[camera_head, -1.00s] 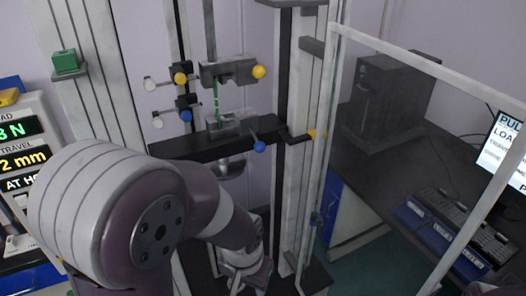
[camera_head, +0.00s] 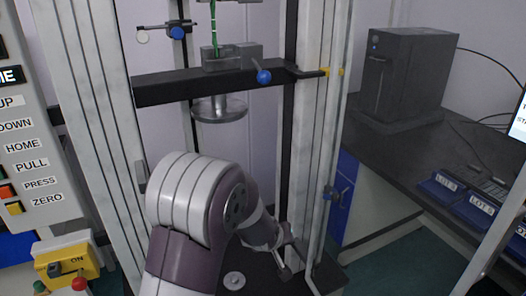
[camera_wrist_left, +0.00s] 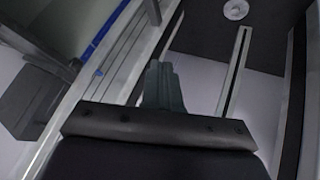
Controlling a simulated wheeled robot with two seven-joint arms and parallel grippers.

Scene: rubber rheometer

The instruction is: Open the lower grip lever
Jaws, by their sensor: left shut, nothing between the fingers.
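The lower grip (camera_head: 230,58) is a grey clamp on the dark crosshead (camera_head: 180,88), with a green strip (camera_head: 213,25) rising from it. Its lever ends in a blue ball (camera_head: 264,77) at the front, to the right of the clamp. My left gripper (camera_head: 287,262) is low in front of the machine, well below the crosshead and apart from the lever. Its fingers (camera_wrist_left: 163,86) are together and empty in the left wrist view. The lever does not show clearly in that view. My right gripper is not in view.
A round plate (camera_head: 219,108) hangs under the crosshead. A small light disc (camera_head: 234,281) lies on the dark base. A control panel (camera_head: 35,145) is at left, a bench (camera_head: 400,160) at right.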

